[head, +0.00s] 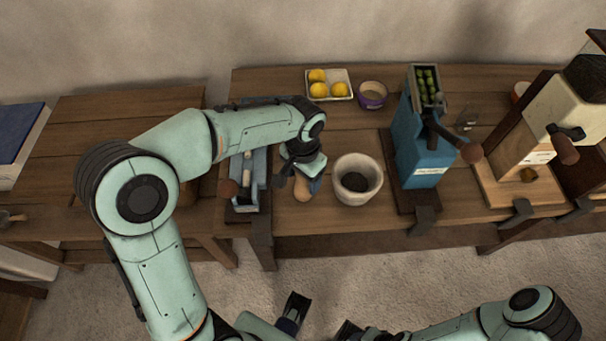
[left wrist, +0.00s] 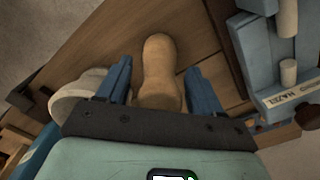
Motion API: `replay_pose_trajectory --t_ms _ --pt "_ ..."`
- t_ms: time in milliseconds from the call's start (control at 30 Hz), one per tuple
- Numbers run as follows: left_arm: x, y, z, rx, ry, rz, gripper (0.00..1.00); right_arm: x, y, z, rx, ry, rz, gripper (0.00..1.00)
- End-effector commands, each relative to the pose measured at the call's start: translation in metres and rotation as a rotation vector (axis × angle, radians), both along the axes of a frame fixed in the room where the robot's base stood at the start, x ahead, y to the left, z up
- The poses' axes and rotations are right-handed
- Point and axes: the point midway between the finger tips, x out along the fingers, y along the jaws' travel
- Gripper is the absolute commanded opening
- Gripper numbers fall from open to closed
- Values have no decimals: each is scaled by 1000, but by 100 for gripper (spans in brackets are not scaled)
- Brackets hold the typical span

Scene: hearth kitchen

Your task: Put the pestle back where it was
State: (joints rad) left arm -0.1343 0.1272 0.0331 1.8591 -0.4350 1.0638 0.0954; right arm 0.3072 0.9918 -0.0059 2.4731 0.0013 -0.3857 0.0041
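The pestle (head: 302,189) is a tan wooden piece with a rounded end on the wooden bench, just left of the pale stone mortar (head: 357,197). In the left wrist view the pestle (left wrist: 159,62) shows between the two blue fingers of my left gripper (left wrist: 160,85), with a gap on each side. My left gripper (head: 300,172) is over the pestle in the head view and hides its upper part. The mortar (left wrist: 75,93) also shows beside the left finger. Parts of my right arm show at the bottom of the head view; its finger opening is unclear.
A blue hand-cranked machine (head: 421,160) stands right of the mortar. A blue-grey device (head: 246,196), labelled HAZEL in the left wrist view (left wrist: 285,97), stands close on the left. A tray of lemons (head: 342,75) and a purple bowl (head: 372,97) are behind.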

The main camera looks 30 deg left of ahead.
Motion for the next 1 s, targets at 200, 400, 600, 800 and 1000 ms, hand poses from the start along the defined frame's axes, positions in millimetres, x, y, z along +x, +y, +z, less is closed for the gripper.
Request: replay_pose_trajectory --t_ms 200,400,600,800,1000 --pt "0 0 2 0 0 0 66 0 0 1 0 0 0 43" --pt "1 0 25 -1 -5 1 66 2 0 6 0 -2 0 43" --pt "1 0 70 -2 -7 0 66 4 0 14 0 -6 0 43" --pt "0 0 106 -1 -4 1 66 6 0 21 0 -8 0 43" --pt "0 0 123 0 -1 0 66 7 0 23 0 -9 0 43"
